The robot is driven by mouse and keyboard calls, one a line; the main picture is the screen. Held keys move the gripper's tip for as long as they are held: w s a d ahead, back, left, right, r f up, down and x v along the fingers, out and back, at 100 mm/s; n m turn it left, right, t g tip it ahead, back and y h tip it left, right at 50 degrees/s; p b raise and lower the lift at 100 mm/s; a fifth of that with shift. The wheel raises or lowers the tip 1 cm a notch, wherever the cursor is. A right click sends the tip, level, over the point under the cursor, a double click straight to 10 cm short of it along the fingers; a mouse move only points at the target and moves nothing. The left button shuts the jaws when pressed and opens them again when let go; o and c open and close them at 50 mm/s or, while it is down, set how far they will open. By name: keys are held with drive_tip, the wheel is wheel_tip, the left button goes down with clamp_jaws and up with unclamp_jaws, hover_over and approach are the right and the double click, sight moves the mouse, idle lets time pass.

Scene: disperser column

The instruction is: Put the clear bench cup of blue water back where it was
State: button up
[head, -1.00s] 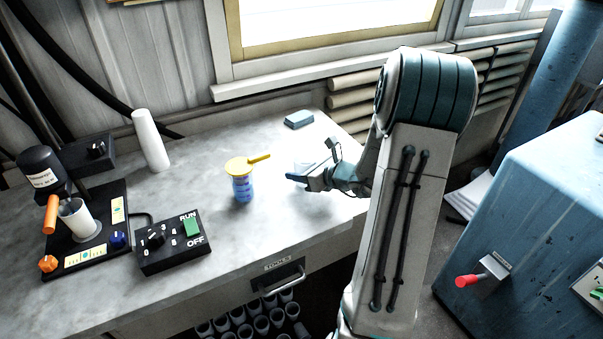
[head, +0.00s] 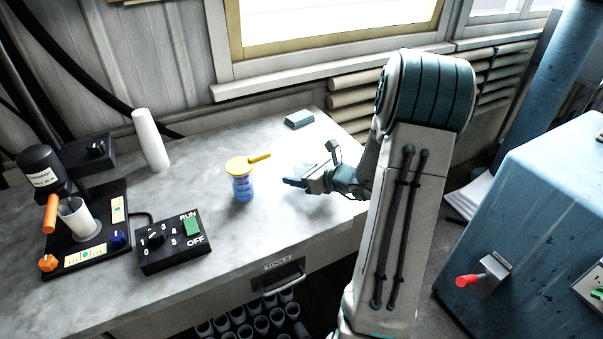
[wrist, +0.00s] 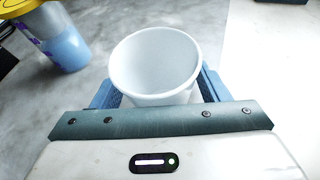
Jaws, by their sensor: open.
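A cup of blue liquid with a yellow lid and side handle (head: 242,186) stands upright on the grey bench top. In the wrist view this blue cup (wrist: 66,48) is at the upper left, apart from my gripper. My gripper (head: 298,181) is low over the bench to the right of it. In the wrist view my open gripper (wrist: 155,96) has a pale, whitish cup (wrist: 153,62) upright between its blue fingers. The pale cup looks empty, though its bottom is hidden by the gripper body. I cannot tell whether the fingers touch it.
A black control box (head: 172,243) and a stirrer stand with a white cup (head: 78,218) are on the left of the bench. A white cylinder (head: 150,140) and a blue-grey block (head: 299,119) stand at the back. The front middle of the bench is clear.

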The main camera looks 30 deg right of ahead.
drive_tip(key=v, duration=1.1)
drive_tip(key=shift+s+d+r, duration=0.15)
drive_tip(key=shift+s, duration=0.1)
drive_tip(key=shift+s+a+r, duration=0.15)
drive_tip(key=shift+a+r, duration=0.05)
drive_tip(key=shift+a, duration=0.1)
drive_tip(key=s+a+r+n+g+y, duration=0.1)
drive_tip(key=s+a+n+g, duration=0.25)
drive_tip(key=a+n, duration=0.45)
drive_tip(key=s+a+r+n+g+y, duration=0.1)
drive_tip(key=s+a+n+g, duration=0.2)
drive_tip(key=a+n+g, duration=0.35)
drive_tip(key=s+a+r+n+h, duration=0.1)
drive_tip(key=s+a+n+h, duration=0.1)
drive_tip(key=n, duration=0.6)
drive_tip(key=s+a+r+n+h, duration=0.2)
drive_tip(key=s+n+h, duration=0.3)
drive_tip(key=s+n, duration=0.2)
drive_tip(key=shift+a+r+n+t+h, duration=0.15)
drive_tip(key=shift+a+n+t+h, duration=0.2)
drive_tip(key=shift+n, duration=0.5)
